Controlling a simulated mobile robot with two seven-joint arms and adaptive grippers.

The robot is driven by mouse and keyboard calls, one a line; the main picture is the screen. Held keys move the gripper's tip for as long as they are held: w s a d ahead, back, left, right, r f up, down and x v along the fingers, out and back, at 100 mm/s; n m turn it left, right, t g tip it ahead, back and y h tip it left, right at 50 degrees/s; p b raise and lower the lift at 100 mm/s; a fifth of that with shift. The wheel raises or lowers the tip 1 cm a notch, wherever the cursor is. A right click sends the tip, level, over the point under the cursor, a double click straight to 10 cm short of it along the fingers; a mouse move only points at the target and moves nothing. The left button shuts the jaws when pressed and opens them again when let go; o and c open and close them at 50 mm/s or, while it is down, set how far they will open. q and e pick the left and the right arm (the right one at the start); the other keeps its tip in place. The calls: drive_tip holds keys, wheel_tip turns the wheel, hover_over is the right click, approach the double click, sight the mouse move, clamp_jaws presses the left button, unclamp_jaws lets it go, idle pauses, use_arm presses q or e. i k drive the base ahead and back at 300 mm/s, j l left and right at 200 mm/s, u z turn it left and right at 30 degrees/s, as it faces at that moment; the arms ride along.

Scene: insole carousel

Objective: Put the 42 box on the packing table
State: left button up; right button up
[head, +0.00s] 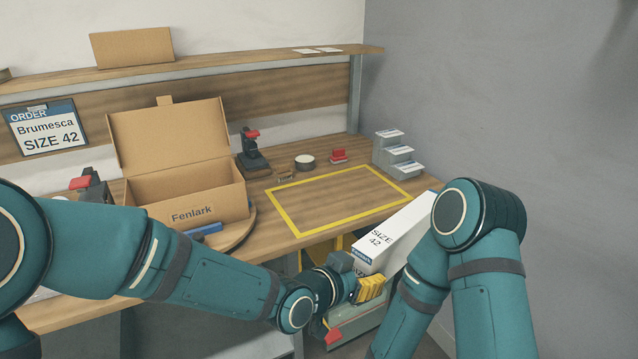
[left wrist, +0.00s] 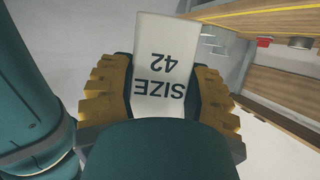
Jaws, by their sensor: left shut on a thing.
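The white 42 box (head: 400,236) is marked "SIZE 42" on its end and is held tilted in front of the table edge, at the lower right in the head view. My left gripper (head: 366,284) is shut on it. In the left wrist view the box (left wrist: 165,65) sits between the yellow finger pads of my left gripper (left wrist: 160,95). The packing table (head: 285,240) has a yellow outlined rectangle on its top, with bare wood inside. My right arm's links cover part of the box; its gripper does not show.
An open cardboard box (head: 190,200) marked "Fenlark" stands on a round turntable (head: 245,228) at the left. A shelf (head: 220,65) runs above.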

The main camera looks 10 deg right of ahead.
sight(338, 194)
drive_tip(key=i+l+u, duration=0.7)
drive_tip(key=l, duration=0.25)
drive_tip(key=l+u, duration=0.15)
drive_tip(key=l, duration=0.25)
drive_tip(key=i+l+u, duration=0.1)
drive_tip(key=l, duration=0.35)
